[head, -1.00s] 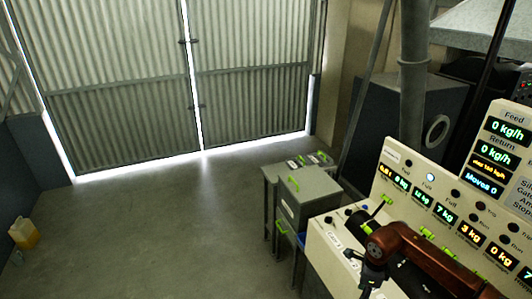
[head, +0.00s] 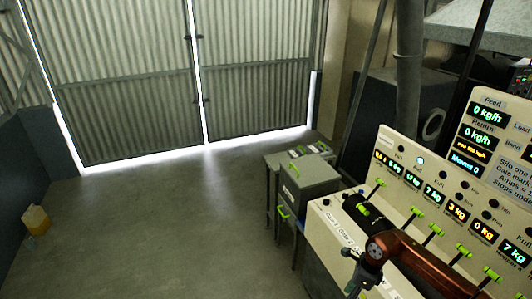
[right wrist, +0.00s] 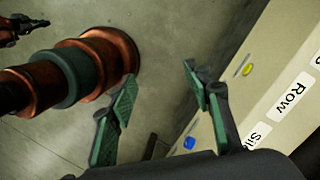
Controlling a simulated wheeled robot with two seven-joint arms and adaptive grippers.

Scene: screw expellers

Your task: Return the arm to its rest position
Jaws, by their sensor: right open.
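My right arm, reddish brown with a dark end, comes in from the lower right in the head view. Its gripper (head: 364,277) hangs over the front part of the cream control console (head: 330,222). In the right wrist view the right gripper (right wrist: 160,98) is open and empty, its green-padded fingers well apart. Bare floor and the console's edge show beyond the fingers. A dark forked piece (right wrist: 22,28) at that view's top left may be my left gripper; it is too small to tell its state. The left arm does not show in the head view.
Green-handled levers (head: 430,235) stand along the console close to my right arm. A display panel (head: 500,135) rises behind it. A grey box (head: 308,182) stands left of the console. The middle floor is clear.

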